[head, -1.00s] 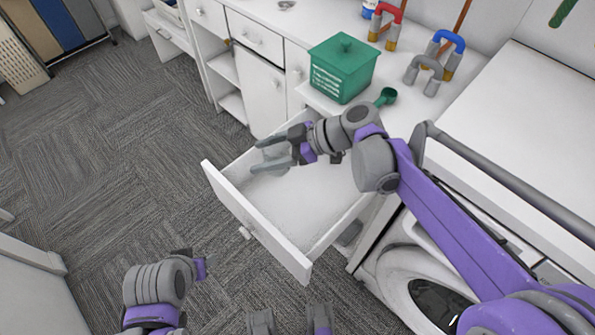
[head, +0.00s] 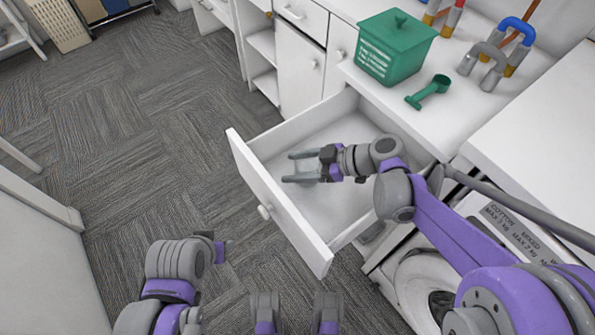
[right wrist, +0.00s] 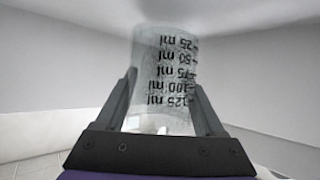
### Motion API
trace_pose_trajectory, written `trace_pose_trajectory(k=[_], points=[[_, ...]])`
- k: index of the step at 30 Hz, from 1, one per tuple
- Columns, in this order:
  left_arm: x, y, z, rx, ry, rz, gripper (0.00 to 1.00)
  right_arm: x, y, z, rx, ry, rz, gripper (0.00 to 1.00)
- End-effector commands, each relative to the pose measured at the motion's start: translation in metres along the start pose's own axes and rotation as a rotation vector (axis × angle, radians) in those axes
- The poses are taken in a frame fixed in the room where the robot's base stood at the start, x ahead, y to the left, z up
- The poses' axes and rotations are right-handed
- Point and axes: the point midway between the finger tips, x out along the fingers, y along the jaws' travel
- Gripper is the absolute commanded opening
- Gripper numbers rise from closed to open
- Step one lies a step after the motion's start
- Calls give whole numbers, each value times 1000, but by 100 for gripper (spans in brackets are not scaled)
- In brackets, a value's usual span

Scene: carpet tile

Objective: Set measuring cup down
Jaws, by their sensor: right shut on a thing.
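The measuring cup (right wrist: 165,75) is a clear cylinder with dark ml markings, which read upside down in the right wrist view. My right gripper (right wrist: 163,105) is shut on it, with one finger at each side. In the head view my right gripper (head: 302,168) reaches into the open white drawer (head: 350,120), over its floor. The cup hardly shows there because it is transparent. I cannot tell whether it touches the drawer floor. My left gripper (head: 219,249) is low over the carpet, mostly hidden by its own arm, and its fingers cannot be made out.
Several padlock-like objects are further right. A front-loading washer (head: 425,280) is right of the drawer. The drawer looks otherwise empty; carpet is clear at left.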

Motion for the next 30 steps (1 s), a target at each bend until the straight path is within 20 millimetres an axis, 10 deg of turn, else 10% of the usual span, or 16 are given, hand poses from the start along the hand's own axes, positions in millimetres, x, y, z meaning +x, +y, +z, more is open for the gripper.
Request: trace_pose_trajectory(k=[14, 15, 19, 30], points=[[9, 0, 4, 0, -3, 0, 50, 13, 0, 23, 0, 0, 0, 18], [10, 0, 4, 0, -4, 0, 50, 13, 0, 24, 0, 0, 0, 72], [9, 0, 4, 0, -3, 0, 50, 13, 0, 24, 0, 0, 0, 96], [6, 0, 2, 0, -2, 0, 50, 5, 1, 21, 1, -1, 2, 100]])
